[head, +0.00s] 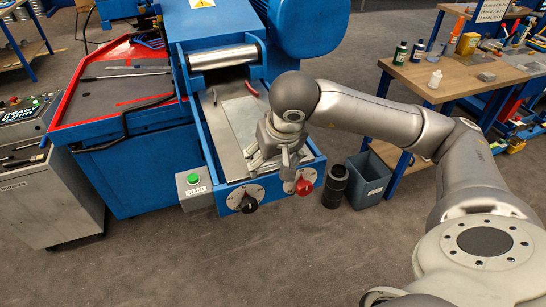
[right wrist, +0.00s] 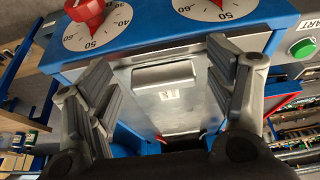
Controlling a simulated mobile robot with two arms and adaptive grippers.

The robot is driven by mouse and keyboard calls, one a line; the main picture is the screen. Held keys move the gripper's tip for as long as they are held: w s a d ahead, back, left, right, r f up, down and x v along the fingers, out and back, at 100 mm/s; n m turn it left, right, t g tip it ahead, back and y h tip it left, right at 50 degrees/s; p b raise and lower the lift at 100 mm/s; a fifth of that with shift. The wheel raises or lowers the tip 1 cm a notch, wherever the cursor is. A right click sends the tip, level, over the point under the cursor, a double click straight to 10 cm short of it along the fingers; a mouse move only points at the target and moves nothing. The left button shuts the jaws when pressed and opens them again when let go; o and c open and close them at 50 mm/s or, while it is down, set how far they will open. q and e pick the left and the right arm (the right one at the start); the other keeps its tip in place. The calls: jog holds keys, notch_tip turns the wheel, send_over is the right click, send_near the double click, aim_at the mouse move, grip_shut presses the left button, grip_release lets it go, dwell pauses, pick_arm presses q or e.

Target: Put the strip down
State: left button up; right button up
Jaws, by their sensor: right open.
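A pale flat metal strip (head: 240,112) appears to lie in the feed bed (head: 215,125) of the blue machine. My right gripper (head: 279,160) is over the bed's front right part. In the right wrist view its fingers (right wrist: 160,65) are spread wide, with nothing pinched between them. I cannot tell how high it is above the bed. My left gripper is not in view.
The machine's front has a black knob (head: 249,203), a red knob (head: 304,186) and a green start button (head: 193,179). A red-handled tool (head: 251,88) lies in the bed. A grey bin (head: 368,180) and a black cylinder (head: 335,186) stand right. A cluttered workbench (head: 440,75) is beyond.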

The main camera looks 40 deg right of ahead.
jog(key=shift+r, duration=0.1)
jog(key=v, duration=1.2)
jog(key=shift+d, duration=0.1)
